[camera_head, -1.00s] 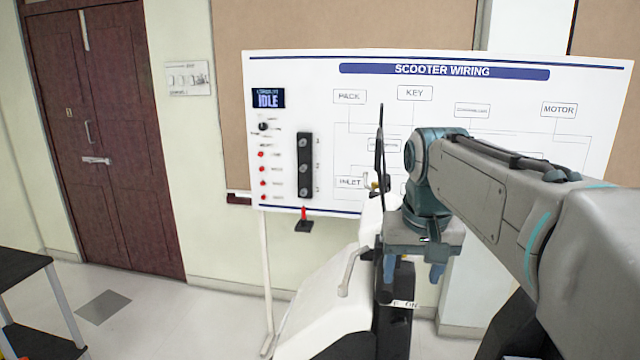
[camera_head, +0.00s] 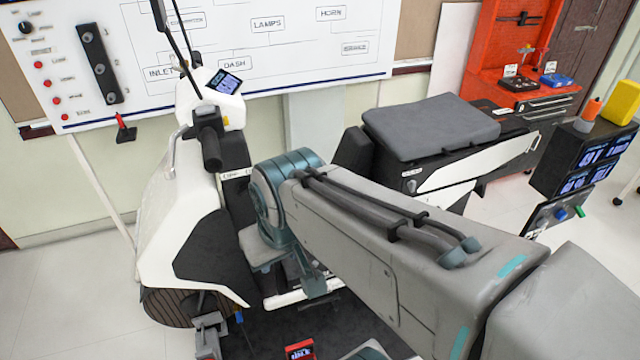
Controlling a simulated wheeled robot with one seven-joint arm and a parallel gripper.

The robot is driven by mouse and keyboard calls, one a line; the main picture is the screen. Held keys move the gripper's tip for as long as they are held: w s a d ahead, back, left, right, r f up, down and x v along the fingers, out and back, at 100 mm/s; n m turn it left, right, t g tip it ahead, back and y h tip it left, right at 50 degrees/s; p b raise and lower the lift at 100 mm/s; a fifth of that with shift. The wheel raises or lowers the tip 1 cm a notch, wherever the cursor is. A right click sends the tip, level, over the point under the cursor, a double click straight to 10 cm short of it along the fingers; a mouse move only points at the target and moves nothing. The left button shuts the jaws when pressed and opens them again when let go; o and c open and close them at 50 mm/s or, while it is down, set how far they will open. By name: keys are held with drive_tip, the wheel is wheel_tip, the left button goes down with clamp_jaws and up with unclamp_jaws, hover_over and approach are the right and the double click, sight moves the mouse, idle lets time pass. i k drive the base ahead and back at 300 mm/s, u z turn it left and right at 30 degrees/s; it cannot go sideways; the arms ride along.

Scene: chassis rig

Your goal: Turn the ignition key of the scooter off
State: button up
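The scooter (camera_head: 165,215) stands left of centre, with a white front shell, a dark handlebar grip (camera_head: 211,150) and a lit dash display (camera_head: 229,83). Its dark seat (camera_head: 430,126) is right of centre. A small pale label (camera_head: 237,173) sits on the dark panel below the handlebar; its text is unreadable here. I cannot make out the ignition key. My gripper (camera_head: 308,278) points down in front of the scooter's middle, right of and below the label. My arm hides part of the scooter's lower body.
A white wiring board (camera_head: 285,50) stands behind the scooter. An orange tool cabinet (camera_head: 510,60) is at the back right. A dark unit with screens (camera_head: 580,160) stands at the right. A red display box (camera_head: 300,349) is at the bottom. Clear floor shows at lower left.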

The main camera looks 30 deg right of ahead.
sight(243, 188)
drive_tip(key=k, duration=0.95)
drive_tip(key=z, duration=0.75)
drive_tip(key=i, duration=0.9)
drive_tip(key=u, duration=0.7)
drive_tip(key=k, duration=0.55)
drive_tip(key=z, duration=0.25)
drive_tip(key=i, duration=0.5)
